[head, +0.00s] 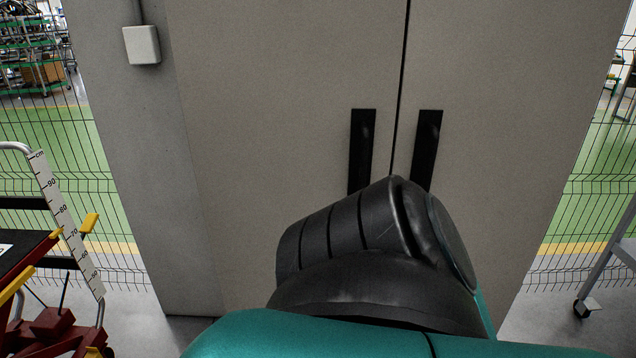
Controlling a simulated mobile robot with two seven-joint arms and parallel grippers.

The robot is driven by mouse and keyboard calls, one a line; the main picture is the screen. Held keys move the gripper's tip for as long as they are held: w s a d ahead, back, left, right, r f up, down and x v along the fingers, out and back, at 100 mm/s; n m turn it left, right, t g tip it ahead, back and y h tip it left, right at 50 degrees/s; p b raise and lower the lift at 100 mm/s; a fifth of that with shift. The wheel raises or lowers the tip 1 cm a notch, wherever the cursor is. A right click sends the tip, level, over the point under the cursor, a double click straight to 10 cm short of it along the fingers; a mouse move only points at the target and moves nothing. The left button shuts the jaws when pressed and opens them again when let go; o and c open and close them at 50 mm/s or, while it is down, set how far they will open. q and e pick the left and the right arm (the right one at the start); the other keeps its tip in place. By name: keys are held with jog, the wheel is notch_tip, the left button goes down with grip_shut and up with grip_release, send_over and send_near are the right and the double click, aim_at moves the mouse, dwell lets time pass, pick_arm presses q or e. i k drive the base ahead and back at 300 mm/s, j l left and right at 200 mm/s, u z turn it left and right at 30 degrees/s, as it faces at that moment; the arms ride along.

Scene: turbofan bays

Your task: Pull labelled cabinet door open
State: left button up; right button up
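A tall beige cabinet with two doors stands close in front of me in the head view. Its left door (280,100) and right door (500,110) meet at a dark vertical seam and look shut. A black handle (362,140) is on the left door and another black handle (428,145) is on the right door. No label is visible on the part of the doors in view. My dark and teal arm covers the lower middle of the doors and the lower ends of the handles. Neither gripper can be seen.
A red and black cart with a measuring scale (65,220) stands at the left. A wire fence (100,180) runs behind the cabinet. A grey wheeled stand (605,260) is at the right. A white box (141,45) is on the cabinet's left side.

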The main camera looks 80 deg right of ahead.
aim_at(289, 107)
jog(key=z, duration=2.35)
